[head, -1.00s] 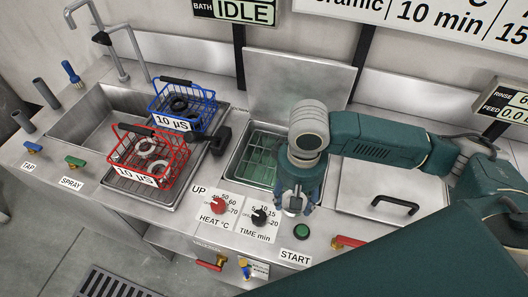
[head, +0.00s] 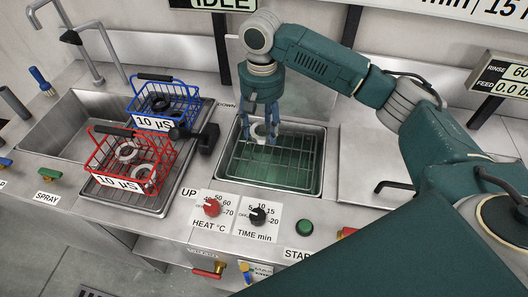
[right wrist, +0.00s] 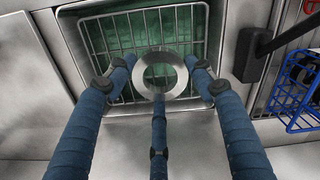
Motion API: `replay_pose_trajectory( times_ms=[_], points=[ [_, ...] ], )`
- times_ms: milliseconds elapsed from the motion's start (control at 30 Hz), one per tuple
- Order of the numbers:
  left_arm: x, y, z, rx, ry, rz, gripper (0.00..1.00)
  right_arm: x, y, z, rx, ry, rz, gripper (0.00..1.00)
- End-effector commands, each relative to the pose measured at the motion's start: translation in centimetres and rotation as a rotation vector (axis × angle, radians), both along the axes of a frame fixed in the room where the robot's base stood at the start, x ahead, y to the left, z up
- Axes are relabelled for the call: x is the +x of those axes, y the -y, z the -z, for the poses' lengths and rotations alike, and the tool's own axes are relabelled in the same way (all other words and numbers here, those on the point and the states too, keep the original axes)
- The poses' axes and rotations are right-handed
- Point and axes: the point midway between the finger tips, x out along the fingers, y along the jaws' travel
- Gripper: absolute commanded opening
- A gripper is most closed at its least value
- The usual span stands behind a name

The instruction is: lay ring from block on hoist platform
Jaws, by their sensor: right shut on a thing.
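A pale metal ring (right wrist: 183,75) is held by my right gripper (head: 262,127); the right wrist view shows its three blue fingers around it, shut on it. The ring is partly hidden by the fingers in the head view. It hangs over the back part of the open bath. The hoist platform (head: 290,172) is a wire rack in this bath, with green liquid around it; a gap between ring and rack is hard to judge. No block can be made out. My left gripper is not in view.
A red basket (head: 102,160) with pale rings and a blue basket (head: 191,100) with dark rings stand left of the bath. A black lever (head: 208,139) rises at the bath's left edge. A closed lid with a black handle (head: 393,186) lies to the right.

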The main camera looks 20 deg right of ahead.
Motion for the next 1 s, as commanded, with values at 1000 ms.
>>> replay_pose_trajectory(
  times_ms=[1000],
  points=[
    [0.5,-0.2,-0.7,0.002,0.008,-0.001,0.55,0.0,0.0,11.3,-0.001,0.002,0.0,0.16]
  ],
)
